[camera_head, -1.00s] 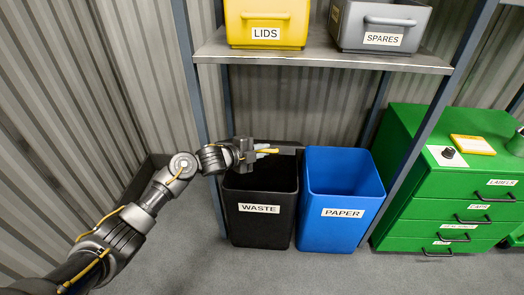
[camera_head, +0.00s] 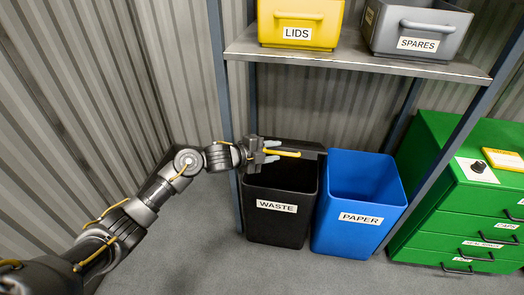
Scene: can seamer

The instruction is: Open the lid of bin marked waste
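The black waste bin (camera_head: 277,226), labelled WASTE, stands on the floor in the middle of the view. Its mouth is uncovered and its dark inside shows. Its dark lid (camera_head: 311,147) is raised at the back edge, with a yellow bar handle (camera_head: 287,154) facing me. My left gripper (camera_head: 270,151) is at the left end of this handle. My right gripper is not in view.
A blue bin (camera_head: 350,233) labelled PAPER stands open, close beside the waste bin. A shelf (camera_head: 350,62) above holds a yellow LIDS bin (camera_head: 299,22) and a grey SPARES bin (camera_head: 411,30). Green drawers (camera_head: 450,215) stand at right. The floor in front is clear.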

